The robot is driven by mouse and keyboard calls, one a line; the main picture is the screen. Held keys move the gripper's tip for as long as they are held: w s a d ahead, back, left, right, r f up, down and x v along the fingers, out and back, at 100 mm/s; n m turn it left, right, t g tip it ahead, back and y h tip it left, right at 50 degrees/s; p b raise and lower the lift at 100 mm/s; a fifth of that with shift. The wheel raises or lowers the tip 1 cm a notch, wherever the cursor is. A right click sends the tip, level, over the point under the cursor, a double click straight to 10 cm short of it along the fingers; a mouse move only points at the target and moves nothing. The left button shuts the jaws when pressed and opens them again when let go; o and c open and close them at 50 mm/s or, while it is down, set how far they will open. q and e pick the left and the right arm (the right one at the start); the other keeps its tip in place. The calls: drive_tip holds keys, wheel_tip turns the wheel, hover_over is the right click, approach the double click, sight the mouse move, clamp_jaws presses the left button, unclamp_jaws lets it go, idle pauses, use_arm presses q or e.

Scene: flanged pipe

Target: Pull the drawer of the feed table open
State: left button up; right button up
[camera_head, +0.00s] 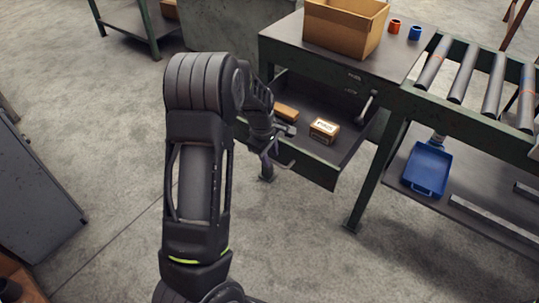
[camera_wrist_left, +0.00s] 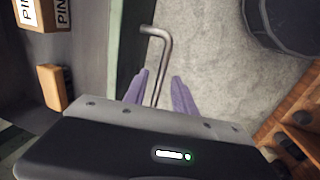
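The feed table (camera_head: 400,55) is dark grey with green legs. Its drawer (camera_head: 318,172) is pulled out, and its inside is visible. My left gripper (camera_head: 272,152) is at the drawer's front, beside a thin bent handle (camera_head: 288,163). In the left wrist view the handle (camera_wrist_left: 162,50) runs between the two purple fingers of my left gripper (camera_wrist_left: 160,80). The fingers stand apart with gaps beside the bar, so it looks open around the handle. My forearm hides part of the drawer's left side. My right gripper is not in view.
Small cardboard boxes lie in the drawer, one labelled (camera_head: 323,130). A large open carton (camera_head: 342,28), an orange cup (camera_head: 394,27) and a blue cup (camera_head: 415,33) stand on top. A roller conveyor (camera_head: 462,75) adjoins at right, a blue bin (camera_head: 428,168) below. Floor before the drawer is clear.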

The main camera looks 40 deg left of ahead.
use_arm(q)
wheel_tip(320, 180, up, 8)
drive_tip(key=s, duration=0.1)
drive_tip(key=shift+s+f, duration=0.2)
drive_tip(key=shift+s, duration=0.05)
idle(0.4)
idle(0.4)
